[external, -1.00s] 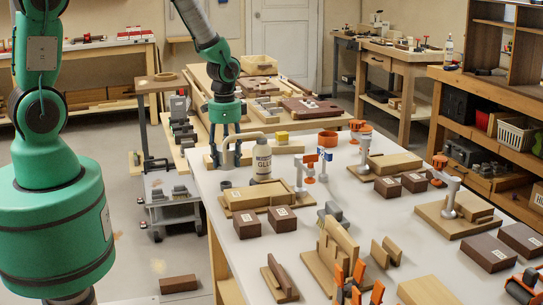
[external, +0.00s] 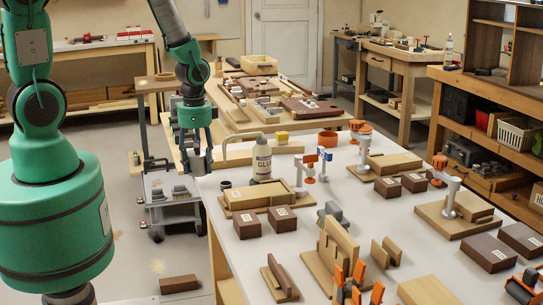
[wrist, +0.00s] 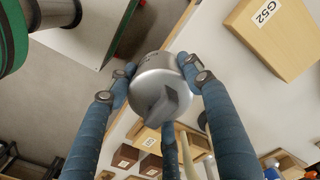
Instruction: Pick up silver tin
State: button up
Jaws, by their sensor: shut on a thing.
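The silver tin (wrist: 153,92) is a round grey metal piece with a raised ridge on its face, in the middle of the wrist view. My gripper (wrist: 157,75) has its blue fingers closed around it. In the external view my gripper (external: 197,163) points down at the left edge of the white bench (external: 345,212). There the tin is too small and too covered by the fingers to make out clearly. The exact height of the gripper above the bench is hard to tell.
A white glue bottle (external: 262,163) stands right of my gripper, beside a bent grey pipe (external: 238,140). Wooden blocks (external: 255,196) and dark brown boxes (external: 282,219) lie on the bench nearby. A grey cart (external: 172,198) stands on the floor to the left.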

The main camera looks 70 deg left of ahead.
jog(key=shift+s+d+r+p, duration=0.1)
jog(key=shift+s+d, duration=0.2)
jog(key=shift+s, duration=0.55)
jog(key=shift+s+d+r+p, duration=0.15)
jog(key=shift+s+d, duration=0.15)
jog(key=shift+s, duration=0.5)
jog(key=shift+s+d+p, duration=0.1)
jog(key=shift+s+d, duration=0.2)
jog(key=shift+s, duration=0.55)
